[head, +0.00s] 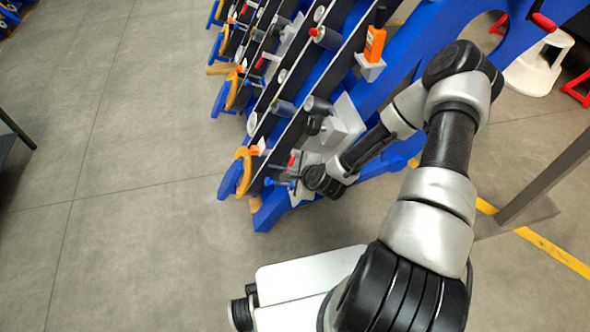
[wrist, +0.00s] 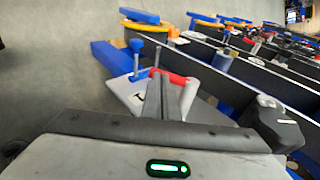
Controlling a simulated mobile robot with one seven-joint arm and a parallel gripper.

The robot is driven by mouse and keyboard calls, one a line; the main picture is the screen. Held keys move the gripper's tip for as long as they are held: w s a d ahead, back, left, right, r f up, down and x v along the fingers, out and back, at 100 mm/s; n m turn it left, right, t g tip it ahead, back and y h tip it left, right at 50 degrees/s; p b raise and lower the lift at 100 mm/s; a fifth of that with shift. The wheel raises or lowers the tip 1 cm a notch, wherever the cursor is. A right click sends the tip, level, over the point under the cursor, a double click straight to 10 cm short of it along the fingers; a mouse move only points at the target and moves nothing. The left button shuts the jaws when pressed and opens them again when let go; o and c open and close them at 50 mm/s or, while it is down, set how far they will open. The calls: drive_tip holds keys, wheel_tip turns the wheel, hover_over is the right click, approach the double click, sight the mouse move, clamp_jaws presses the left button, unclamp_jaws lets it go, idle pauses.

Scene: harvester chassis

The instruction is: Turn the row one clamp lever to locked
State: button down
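In the wrist view a clamp sits on a pale plate (wrist: 124,92), with a blue-knobbed stem (wrist: 136,45) and a red lever-like part (wrist: 172,78). The red part (head: 292,160) and a blue handle (head: 268,182) also show small in the head view, at the near end of the blue frame. My gripper (wrist: 166,84) reaches over the plate, its two dark fingers close together right at the red part. The fingers hide part of it, and I cannot tell whether they touch or grip it. In the head view my wrist hides most of the gripper.
Blue harvester row dividers (head: 222,187) with orange clamps (head: 243,160) run away to the upper left. An orange bottle (head: 374,44) stands on a bracket. A grey post (head: 545,180) stands at right.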

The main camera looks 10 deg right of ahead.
drive_tip(key=shift+w+a+f+b, duration=0.3)
drive_tip(key=shift+w+f+b, duration=0.1)
drive_tip(key=shift+f, duration=0.1)
drive_tip(key=shift+w+a+f+b, duration=0.3)
drive_tip(key=shift+f+b, duration=0.15)
drive_tip(key=shift+f, duration=0.1)
drive_tip(key=shift+w+a+f+b, duration=0.3)
drive_tip(key=shift+w+f+b, duration=0.1)
drive_tip(key=shift+f, duration=0.1)
drive_tip(key=shift+s, duration=0.1)
